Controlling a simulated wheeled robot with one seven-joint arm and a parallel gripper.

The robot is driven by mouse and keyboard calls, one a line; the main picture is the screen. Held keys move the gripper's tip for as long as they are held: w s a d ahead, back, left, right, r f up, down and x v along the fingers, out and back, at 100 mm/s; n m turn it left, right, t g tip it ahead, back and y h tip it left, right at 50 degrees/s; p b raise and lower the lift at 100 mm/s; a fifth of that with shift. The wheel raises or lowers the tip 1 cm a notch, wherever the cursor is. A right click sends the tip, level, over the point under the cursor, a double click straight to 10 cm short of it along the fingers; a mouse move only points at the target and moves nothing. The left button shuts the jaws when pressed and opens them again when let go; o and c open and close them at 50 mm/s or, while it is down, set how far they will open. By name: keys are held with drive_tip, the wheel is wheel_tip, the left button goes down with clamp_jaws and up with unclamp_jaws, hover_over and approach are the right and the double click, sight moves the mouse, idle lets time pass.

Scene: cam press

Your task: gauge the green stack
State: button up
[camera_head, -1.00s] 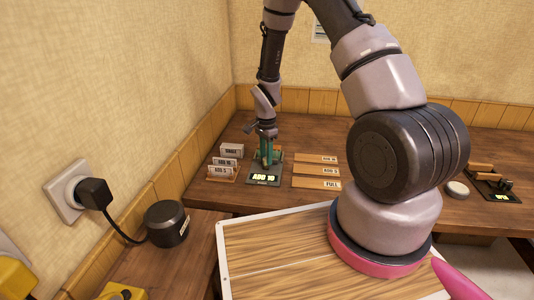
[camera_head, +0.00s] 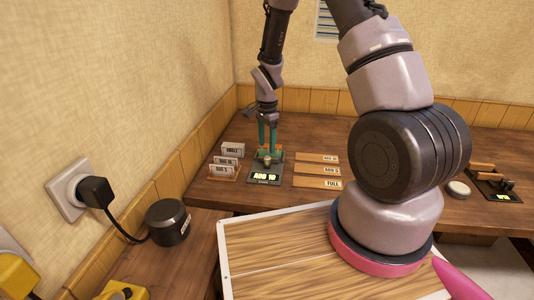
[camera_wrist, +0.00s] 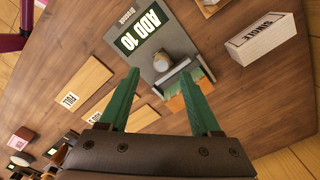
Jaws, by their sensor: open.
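A grey gauge (camera_head: 265,176) with a lit display reading "ADD 10" stands on the table; it also shows in the wrist view (camera_wrist: 150,45). In the wrist view a small green stack (camera_wrist: 192,73) lies at the gauge's inner end, beside a pale bar and a round knob, with orange pieces below it. Its layers cannot be told apart. My gripper (camera_head: 267,150) has green fingers pointing down above the gauge. In the wrist view my gripper (camera_wrist: 160,74) is open, its fingers apart with nothing clearly held. The right finger partly covers the green and orange pieces.
Left of the gauge are white label blocks, including SINGLE (camera_head: 233,149). Right of it lie wooden boards, one marked FULL (camera_head: 318,183). A second device (camera_head: 492,182) and a round white disc (camera_head: 458,188) stand at the far right. A black cylinder (camera_head: 167,222) stands by the left wall.

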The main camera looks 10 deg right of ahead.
drive_tip(key=shift+r, duration=2.7)
drive_tip(key=s+d+r+n+t+y, duration=0.15)
drive_tip(key=s+r, duration=0.25)
drive_tip(key=r, duration=0.7)
drive_tip(key=s+d+r+n+t, duration=0.2)
drive_tip(key=s+r+n, duration=0.1)
drive_tip(key=r, duration=0.8)
drive_tip(key=s+d+r+n+t, duration=0.1)
drive_tip(key=s+r+n+t, duration=0.1)
drive_tip(key=s+r, duration=0.3)
drive_tip(key=s+r+n+t, duration=0.1)
drive_tip(key=s+r+n, duration=0.2)
drive_tip(key=s+r, duration=0.3)
drive_tip(key=s, duration=0.5)
drive_tip(key=shift+s+d+r+t, duration=0.2)
drive_tip(key=shift+d+r+t, duration=0.05)
drive_tip(key=shift+d+t, duration=0.15)
